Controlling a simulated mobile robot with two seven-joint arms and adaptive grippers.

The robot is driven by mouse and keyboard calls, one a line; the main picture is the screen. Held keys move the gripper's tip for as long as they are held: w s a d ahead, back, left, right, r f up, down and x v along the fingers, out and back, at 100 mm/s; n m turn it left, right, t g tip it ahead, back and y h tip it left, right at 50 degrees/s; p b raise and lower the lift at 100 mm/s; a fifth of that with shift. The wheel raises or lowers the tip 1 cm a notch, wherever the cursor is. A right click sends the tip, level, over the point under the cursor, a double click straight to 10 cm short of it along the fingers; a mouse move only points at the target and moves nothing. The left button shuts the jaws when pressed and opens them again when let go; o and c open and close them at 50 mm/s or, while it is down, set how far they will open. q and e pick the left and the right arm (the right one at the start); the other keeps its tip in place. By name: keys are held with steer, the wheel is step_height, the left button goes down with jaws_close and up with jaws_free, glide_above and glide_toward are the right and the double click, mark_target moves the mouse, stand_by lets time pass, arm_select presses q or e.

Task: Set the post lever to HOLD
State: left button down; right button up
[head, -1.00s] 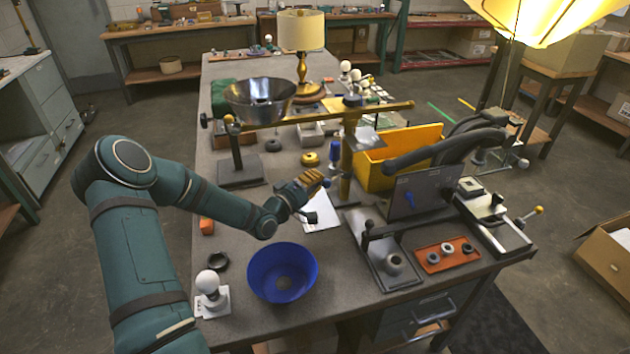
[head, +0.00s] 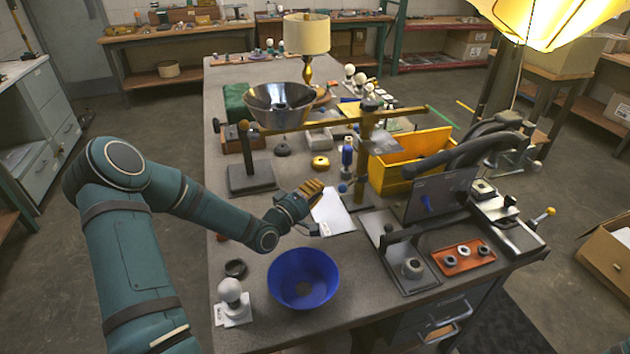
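A brass post (head: 366,150) with a long crossbar stands on the bench in the head view, right of centre. A small blue ball knob (head: 343,188) shows low at the post's left side; it may be the lever's end. I cannot read any HOLD mark. My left gripper (head: 320,212) is just left of the post, apart from the blue knob, over a white sheet (head: 333,212). Its fingers are small and partly hidden, so I cannot tell whether they are open. Nothing is clearly held. My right gripper is out of view.
A yellow bin (head: 410,165), grey panel (head: 440,197) and orange tray (head: 464,257) crowd the right.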

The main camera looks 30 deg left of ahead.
arm_select(q)
steer(key=s+d, duration=0.2)
steer(key=s, duration=0.3)
steer(key=shift+d+f, duration=0.2)
steer(key=shift+d, duration=0.2)
